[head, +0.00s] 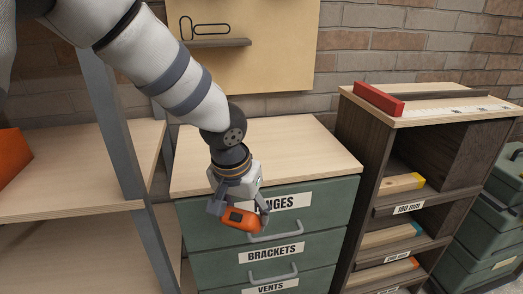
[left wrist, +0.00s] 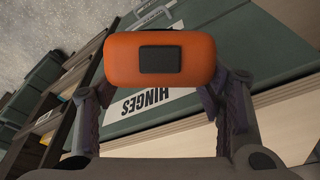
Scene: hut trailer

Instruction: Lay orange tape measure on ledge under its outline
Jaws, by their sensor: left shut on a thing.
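The orange tape measure (head: 240,220) with a dark patch is held in my left gripper (head: 238,209), in front of the top drawer in the head view. In the left wrist view the tape measure (left wrist: 160,60) sits between the two fingers of the left gripper (left wrist: 165,95). The ledge (head: 218,43) is a narrow grey shelf on the tan board at the back. A dark outline (head: 205,29) is drawn on the board just above the ledge. The gripper is well below and in front of the ledge. My right gripper is not in view.
A green drawer cabinet (head: 275,253) with a bare wooden top (head: 300,150) stands below the board. A dark shelf unit (head: 370,150) with wood pieces is at right. A grey-post rack (head: 110,130) stands at left.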

